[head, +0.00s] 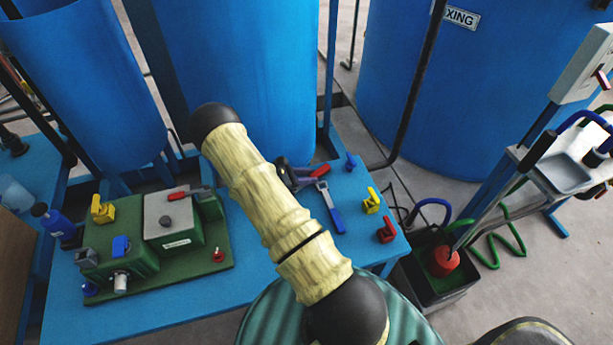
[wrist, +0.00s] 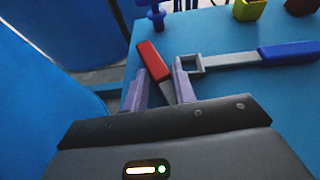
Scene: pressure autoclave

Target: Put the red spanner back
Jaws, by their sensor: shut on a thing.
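The red spanner (wrist: 150,60) shows in the wrist view between the two pale purple fingers of my gripper (wrist: 161,76), which is shut on it. Its red handle points away toward the far edge of the table, and its grey part runs back between the fingers. In the head view the red handle (head: 320,170) shows beside my gripper (head: 293,172), partly hidden behind my arm. I cannot tell whether the spanner touches the table. A blue-handled spanner (head: 330,207) lies close by on the table; it also shows in the wrist view (wrist: 285,52).
The blue table (head: 180,292) carries a green machine (head: 160,245) at left. Small blue (head: 351,162), yellow (head: 372,203) and red (head: 387,232) pieces stand near its right edge. Large blue tanks (head: 245,70) rise behind. A dark bin (head: 440,285) stands at right.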

